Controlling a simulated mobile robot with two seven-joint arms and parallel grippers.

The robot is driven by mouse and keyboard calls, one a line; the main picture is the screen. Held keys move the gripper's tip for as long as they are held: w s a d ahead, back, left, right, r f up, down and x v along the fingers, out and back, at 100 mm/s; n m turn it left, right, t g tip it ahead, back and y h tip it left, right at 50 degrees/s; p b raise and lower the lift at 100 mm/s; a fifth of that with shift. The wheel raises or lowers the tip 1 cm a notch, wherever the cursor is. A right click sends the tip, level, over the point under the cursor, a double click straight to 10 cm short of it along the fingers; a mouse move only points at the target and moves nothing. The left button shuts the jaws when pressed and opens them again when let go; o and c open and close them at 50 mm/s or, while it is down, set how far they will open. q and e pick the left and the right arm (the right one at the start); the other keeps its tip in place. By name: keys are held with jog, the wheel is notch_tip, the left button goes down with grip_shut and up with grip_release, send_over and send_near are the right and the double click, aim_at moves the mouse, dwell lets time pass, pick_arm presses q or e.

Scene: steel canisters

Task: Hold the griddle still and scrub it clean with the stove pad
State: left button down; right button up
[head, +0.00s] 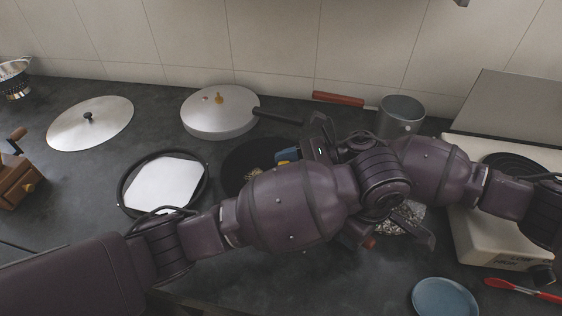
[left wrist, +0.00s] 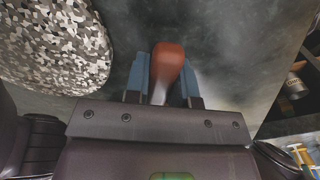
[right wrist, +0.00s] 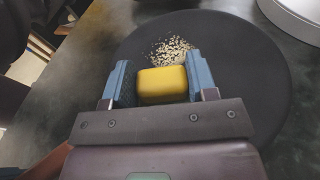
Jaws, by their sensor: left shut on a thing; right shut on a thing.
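The griddle (head: 235,162) is a round black plate, partly hidden behind my arms in the head view. Pale crumbs (right wrist: 172,50) lie on it in a patch, just beyond the pad in the right wrist view. My right gripper (right wrist: 162,82) is shut on the yellow stove pad (right wrist: 162,86) over the griddle; I cannot tell whether the pad touches it. My left gripper (left wrist: 163,78) is shut on a reddish-brown handle (left wrist: 168,62), whose end also shows in the head view (head: 370,242). Where the handle joins the griddle is hidden.
A speckled round thing (left wrist: 50,45) lies close beside my left gripper. A black pan with a white sheet (head: 165,183) and a steel lidded pan (head: 219,115) flank the griddle. A saucepan (head: 401,113), stove (head: 480,240) and blue plate (head: 444,298) are right. My arms cross.

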aim_at(250, 160)
jog(key=shift+s+d, duration=0.6)
jog(key=shift+s+a+f, duration=0.15)
jog(key=shift+s+a, duration=0.45)
jog(key=shift+a, duration=0.1)
jog(key=shift+w+a+f, duration=0.2)
jog(key=shift+w+a, duration=1.9)
jog(key=shift+w, duration=0.1)
jog(key=shift+w+a+r, duration=0.15)
jog(key=shift+w+a, duration=0.85)
jog(key=shift+w, duration=0.1)
jog(key=shift+w+a+r, duration=0.1)
jog(key=shift+w+a, duration=0.9)
jog(key=shift+w, duration=0.05)
jog(key=shift+s+a, duration=0.1)
jog(key=shift+a, duration=0.05)
